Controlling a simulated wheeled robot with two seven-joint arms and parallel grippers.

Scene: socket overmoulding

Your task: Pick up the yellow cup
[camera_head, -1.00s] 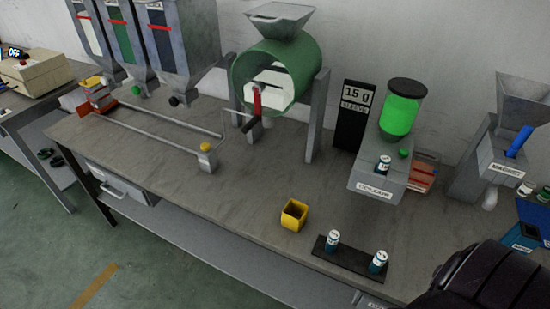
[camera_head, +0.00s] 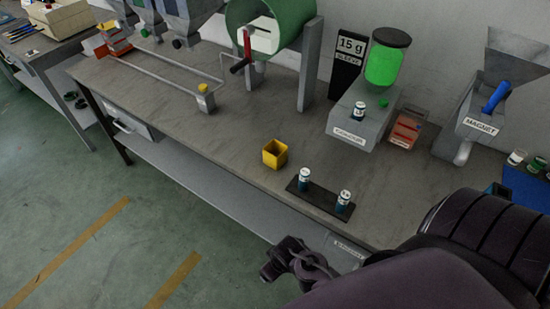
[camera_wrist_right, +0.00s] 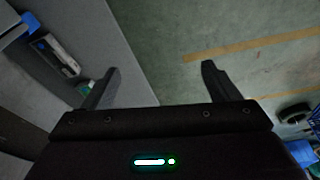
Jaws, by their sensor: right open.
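The yellow cup (camera_head: 275,154) is a small square open-topped cup. It stands upright near the front edge of the grey bench, left of a black strip. My right gripper (camera_head: 300,262) is in front of the bench edge, below and apart from the cup in the head view. In the right wrist view its two fingers (camera_wrist_right: 158,78) are spread wide with nothing between them, over the floor and the bench side. The cup is not visible in the right wrist view. My left gripper is not in view.
The black strip (camera_head: 320,199) holds two small labelled vials beside the cup. A colour dispenser (camera_head: 358,115) and a magnet station (camera_head: 478,125) stand behind. A rail (camera_head: 150,80) runs at the left. The bench (camera_head: 205,137) is clear left of the cup.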

